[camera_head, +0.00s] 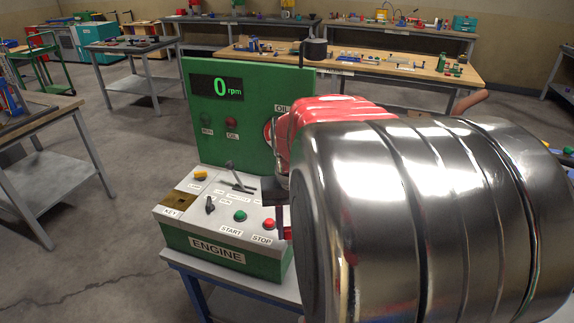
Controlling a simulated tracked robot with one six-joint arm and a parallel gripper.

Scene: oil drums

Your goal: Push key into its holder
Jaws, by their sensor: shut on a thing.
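The green engine box (210,240) has a light top panel with a KEY label (171,212) at its left front corner. Behind that label is a brass-coloured plate (178,199), which looks like the key's holder. My gripper (273,191) is over the right side of the panel, right of the holder and apart from it. Its dark end shows in part. My large metal arm and red wrist cover the rest. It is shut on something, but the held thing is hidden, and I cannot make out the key.
The panel carries a yellow knob (200,174), a black switch (210,204), a lever (235,177), a green START button (240,215) and a red STOP button (268,223). A green upright panel (215,137) behind reads 0 rpm. Benches stand farther back.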

